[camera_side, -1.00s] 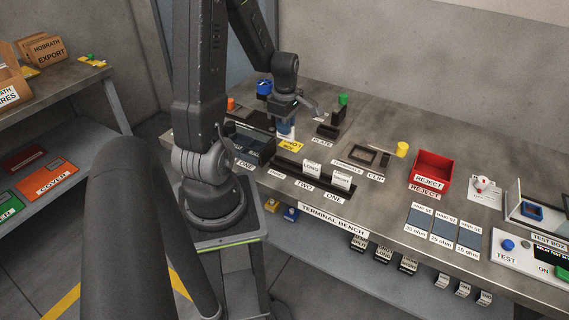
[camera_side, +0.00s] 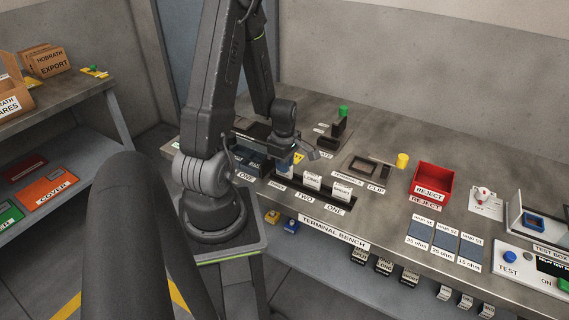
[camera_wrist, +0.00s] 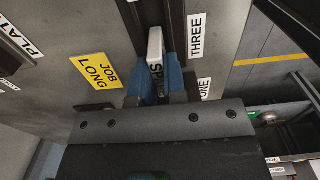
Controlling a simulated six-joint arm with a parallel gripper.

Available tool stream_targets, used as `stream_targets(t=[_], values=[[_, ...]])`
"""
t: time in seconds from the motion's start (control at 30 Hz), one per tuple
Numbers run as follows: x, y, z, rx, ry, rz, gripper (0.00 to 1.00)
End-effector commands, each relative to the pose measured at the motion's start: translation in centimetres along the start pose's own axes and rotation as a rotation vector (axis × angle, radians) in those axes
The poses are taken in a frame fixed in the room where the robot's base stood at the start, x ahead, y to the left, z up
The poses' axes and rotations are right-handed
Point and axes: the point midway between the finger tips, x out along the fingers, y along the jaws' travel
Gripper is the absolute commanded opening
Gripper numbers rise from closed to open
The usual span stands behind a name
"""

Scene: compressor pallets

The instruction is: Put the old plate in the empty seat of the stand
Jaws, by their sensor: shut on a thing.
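My gripper (camera_side: 285,168) is shut on a small upright plate (camera_wrist: 156,46). Its white top edge with dark lettering shows between the blue fingers in the wrist view; the lettering is not fully readable. The gripper is low at the left end of the dark stand (camera_side: 327,197), by the label THREE (camera_wrist: 197,35). The stand holds white-labelled plates at TWO (camera_side: 312,182) and ONE (camera_side: 341,192). The plate's lower edge is hidden, so I cannot tell whether it is inside the seat.
A yellow LONG JOB card (camera_wrist: 97,70) lies beside the stand. A black holder with a green top (camera_side: 340,125) stands behind.

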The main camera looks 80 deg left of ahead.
Motion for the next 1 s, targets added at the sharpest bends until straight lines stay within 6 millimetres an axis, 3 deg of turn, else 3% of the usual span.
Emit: stream_targets(t=[0.17,0.2,0.43,0.77,1.0], values=[[0.3,0.0,0.0,0.0,0.0,-0.001,0.0],[0.3,0.0,0.0,0.0,0.0,0.0,0.16],[0.3,0.0,0.0,0.0,0.0,0.0,0.38],[-0.2,0.0,0.0,0.0,0.0,0.001,0.38],[-3.6,0.1,0.0,0.0,0.001,0.007,0.38]])
